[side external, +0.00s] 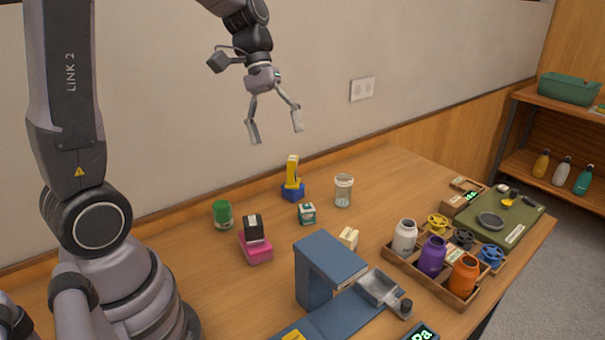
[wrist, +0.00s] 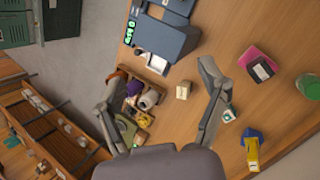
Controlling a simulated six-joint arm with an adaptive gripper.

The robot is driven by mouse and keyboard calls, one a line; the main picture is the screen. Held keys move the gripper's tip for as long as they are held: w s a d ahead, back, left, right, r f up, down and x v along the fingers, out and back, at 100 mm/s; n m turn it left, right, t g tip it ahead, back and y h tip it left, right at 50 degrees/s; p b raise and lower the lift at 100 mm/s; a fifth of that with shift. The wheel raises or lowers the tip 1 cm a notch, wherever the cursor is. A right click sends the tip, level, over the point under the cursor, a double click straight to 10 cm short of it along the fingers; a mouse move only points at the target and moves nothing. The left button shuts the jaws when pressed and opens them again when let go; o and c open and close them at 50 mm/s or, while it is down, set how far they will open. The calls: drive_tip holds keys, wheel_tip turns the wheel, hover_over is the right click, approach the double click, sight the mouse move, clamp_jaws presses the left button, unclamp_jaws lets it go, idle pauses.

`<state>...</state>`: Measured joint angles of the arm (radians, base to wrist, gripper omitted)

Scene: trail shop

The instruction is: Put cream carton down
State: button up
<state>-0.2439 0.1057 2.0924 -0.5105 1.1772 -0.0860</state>
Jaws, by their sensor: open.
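The cream carton (side external: 348,238) is a small pale box on the wooden table, behind the blue stand. In the wrist view the cream carton (wrist: 184,90) sits alone on the wood, between my two fingers in the picture but well beyond them. My gripper (side external: 275,133) is open and empty, high above the back of the table near the wall. In the wrist view my gripper (wrist: 158,105) shows both fingers spread wide with nothing between them.
A wooden tray (side external: 462,300) holds bottles and spools.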

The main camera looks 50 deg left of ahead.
drive_tip(key=s+a+r+m+t+y, duration=0.1)
drive_tip(key=s+r+m+t+y, duration=0.1)
drive_tip(key=s, duration=0.5)
drive_tip(key=s+r+m+t+y, duration=0.3)
drive_tip(key=s+m+t, duration=0.1)
drive_tip(key=s, duration=0.3)
drive_tip(key=shift+s+a+m+y, duration=0.15)
drive_tip(key=shift+a+m+y, duration=0.2)
drive_tip(key=shift+m+y, duration=0.05)
